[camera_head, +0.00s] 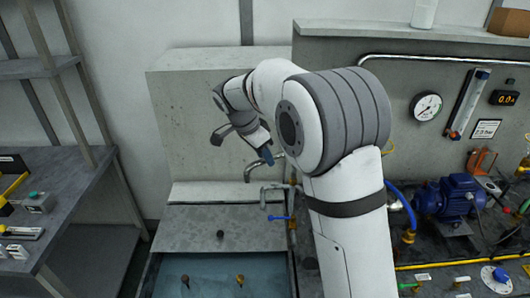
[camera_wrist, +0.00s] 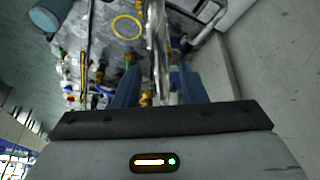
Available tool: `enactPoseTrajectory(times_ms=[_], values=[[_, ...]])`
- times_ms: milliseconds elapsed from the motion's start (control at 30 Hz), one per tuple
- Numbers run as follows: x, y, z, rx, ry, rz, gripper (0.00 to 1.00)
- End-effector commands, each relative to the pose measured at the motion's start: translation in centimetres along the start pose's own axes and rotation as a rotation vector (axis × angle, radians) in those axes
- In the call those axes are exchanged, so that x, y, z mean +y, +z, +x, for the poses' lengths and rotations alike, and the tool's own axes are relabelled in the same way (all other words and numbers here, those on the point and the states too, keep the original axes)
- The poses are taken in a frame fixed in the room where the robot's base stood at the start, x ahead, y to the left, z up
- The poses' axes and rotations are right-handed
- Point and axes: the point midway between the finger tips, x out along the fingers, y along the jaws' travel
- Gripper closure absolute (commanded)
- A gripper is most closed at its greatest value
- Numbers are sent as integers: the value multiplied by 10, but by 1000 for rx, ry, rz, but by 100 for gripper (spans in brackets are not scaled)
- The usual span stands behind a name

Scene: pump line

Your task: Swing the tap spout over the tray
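The chrome tap spout (camera_head: 262,164) juts from the low wall behind the basin, its curved end pointing down. My gripper (camera_head: 266,156) is close to the spout, with a blue finger showing beside it. In the wrist view, the blue fingers of my gripper (camera_wrist: 157,70) stand apart. A shiny chrome pipe (camera_wrist: 157,30), seemingly the spout, shows in the gap between them, with space on both sides. I cannot tell whether it touches a finger. A grey flat panel (camera_head: 190,222) and a blue-floored basin (camera_head: 215,262) lie below; I cannot tell which is the tray.
A blue-handled valve (camera_head: 280,218) and pipework stand just right of the panel. A blue pump (camera_head: 450,196) and a pressure gauge (camera_head: 426,106) are farther right. A grey bench (camera_head: 75,200) with small items is at the left. A concrete block (camera_head: 185,125) stands behind.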

Motion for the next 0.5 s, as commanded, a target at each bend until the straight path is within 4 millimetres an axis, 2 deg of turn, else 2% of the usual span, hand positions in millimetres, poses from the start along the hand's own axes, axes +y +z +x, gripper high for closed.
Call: enactPoseTrajectory(times_ms=[200,500], values=[[0,0,1,0,0,1,62],[0,-1,1,0,0,1,87]])
